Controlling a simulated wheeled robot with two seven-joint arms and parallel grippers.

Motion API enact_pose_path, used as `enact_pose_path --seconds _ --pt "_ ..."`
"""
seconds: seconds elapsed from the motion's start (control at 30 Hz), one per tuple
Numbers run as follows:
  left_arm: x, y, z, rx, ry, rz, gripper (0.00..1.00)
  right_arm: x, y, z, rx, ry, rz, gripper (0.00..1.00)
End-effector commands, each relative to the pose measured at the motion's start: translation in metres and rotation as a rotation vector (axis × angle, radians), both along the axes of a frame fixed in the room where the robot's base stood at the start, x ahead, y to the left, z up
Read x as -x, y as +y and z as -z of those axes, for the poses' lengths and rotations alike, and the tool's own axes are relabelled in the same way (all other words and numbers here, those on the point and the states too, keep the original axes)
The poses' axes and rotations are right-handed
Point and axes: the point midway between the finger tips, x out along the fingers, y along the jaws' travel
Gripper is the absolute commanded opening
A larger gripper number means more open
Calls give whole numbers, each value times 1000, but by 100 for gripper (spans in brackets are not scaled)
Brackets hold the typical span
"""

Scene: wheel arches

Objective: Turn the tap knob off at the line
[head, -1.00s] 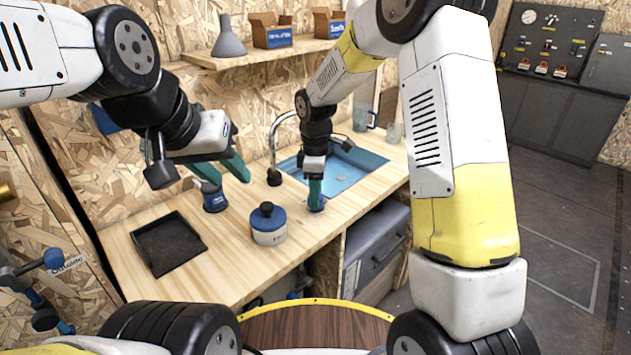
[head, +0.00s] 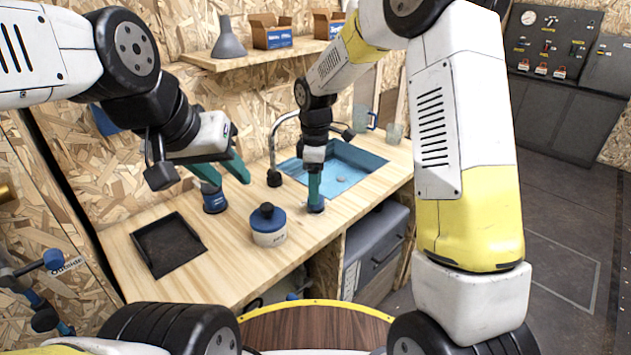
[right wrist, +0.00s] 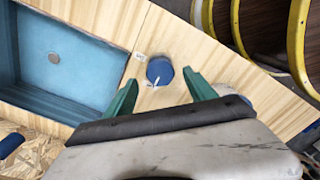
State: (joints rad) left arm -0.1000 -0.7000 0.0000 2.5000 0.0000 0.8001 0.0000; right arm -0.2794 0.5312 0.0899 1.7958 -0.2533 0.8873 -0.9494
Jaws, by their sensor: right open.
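The tap knob (right wrist: 159,69) is a round blue knob with a white pointer mark, set on the wooden counter beside the sink. Small white labels (right wrist: 139,55) lie on the wood near it. My right gripper (right wrist: 160,78) points down at the knob, with its green fingers apart on either side of it; I cannot tell whether they touch it. In the head view the fingers mostly hide the knob (head: 316,208). The curved metal tap (head: 274,150) stands at the sink's left. My left gripper (head: 226,172) is open and empty above the counter's back left.
The blue sink (head: 350,168) is right of the knob in the head view. A blue-lidded pot (head: 268,228), a dark tray (head: 167,244) and a small blue container (head: 214,202) stand on the counter.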

Motion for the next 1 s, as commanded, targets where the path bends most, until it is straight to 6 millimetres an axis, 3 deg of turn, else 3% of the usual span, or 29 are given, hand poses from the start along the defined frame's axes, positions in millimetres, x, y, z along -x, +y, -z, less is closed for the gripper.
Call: enact_pose_path --seconds 0.1,0.3,0.77,0.87,1.0 --pt "0 0 0 0 0 0 36 -1 0 -22 -1 -3 1 64" --pt "0 0 0 0 0 0 36 0 0 -46 -1 -1 1 64" --pt "0 0 0 0 0 0 36 2 -3 -55 -3 -7 19 64" --pt "0 0 0 0 0 0 36 10 -14 -72 -18 -34 87 64" --pt "0 0 0 0 0 0 36 35 -42 -111 -63 -94 271 64"
